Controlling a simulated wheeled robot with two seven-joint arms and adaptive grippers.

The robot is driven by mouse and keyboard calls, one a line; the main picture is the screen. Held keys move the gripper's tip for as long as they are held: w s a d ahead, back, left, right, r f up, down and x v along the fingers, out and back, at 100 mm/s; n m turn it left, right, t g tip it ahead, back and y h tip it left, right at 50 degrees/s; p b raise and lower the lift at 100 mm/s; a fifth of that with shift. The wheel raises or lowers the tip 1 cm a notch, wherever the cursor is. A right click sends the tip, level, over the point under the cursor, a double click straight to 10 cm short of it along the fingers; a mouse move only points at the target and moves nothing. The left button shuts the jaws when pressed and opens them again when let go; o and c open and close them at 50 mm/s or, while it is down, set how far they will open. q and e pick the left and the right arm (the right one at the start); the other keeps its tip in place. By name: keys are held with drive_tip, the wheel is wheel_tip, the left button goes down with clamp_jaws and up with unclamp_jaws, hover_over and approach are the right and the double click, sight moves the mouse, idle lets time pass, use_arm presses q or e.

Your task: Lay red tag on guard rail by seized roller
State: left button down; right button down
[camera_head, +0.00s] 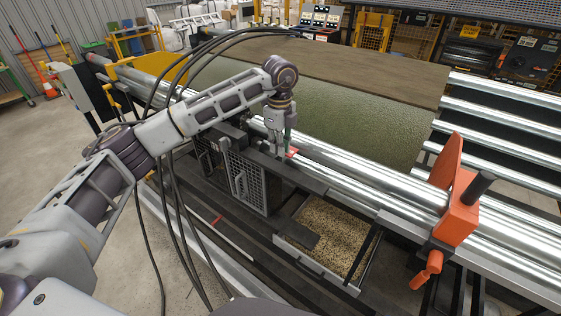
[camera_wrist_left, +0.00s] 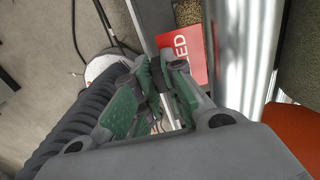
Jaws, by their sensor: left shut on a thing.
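My left gripper (camera_head: 284,153) points down beside the long silver rollers (camera_head: 365,178), over the dark rail (camera_head: 307,181) along their near side. It is shut on the red tag (camera_head: 293,153), which shows only as a small red patch at the fingertips. In the left wrist view the tag (camera_wrist_left: 183,52) is a red card with white letters ending in "ED", just beyond the fingers (camera_wrist_left: 165,72) and next to a shiny roller (camera_wrist_left: 238,60). I cannot tell whether the tag touches the rail, or which roller is seized. My right gripper is out of view.
An orange bracket with a handle (camera_head: 457,207) stands across the rollers at the right. Below the rail are a black mesh guard (camera_head: 247,183) and a tray of tan granules (camera_head: 285,243). Black cables hang along my left arm. Green turf (camera_head: 350,115) lies behind the rollers.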

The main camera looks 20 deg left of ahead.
sight(280, 170)
use_arm(q)
drive_tip(key=shift+f, duration=1.35)
drive_tip(key=shift+f, duration=0.15)
drive_tip(key=shift+f+p, duration=0.5)
drive_tip(key=shift+f, duration=1.25)
drive_tip(key=shift+f, duration=0.15)
drive_tip(key=c, duration=1.5)
unclamp_jaws()
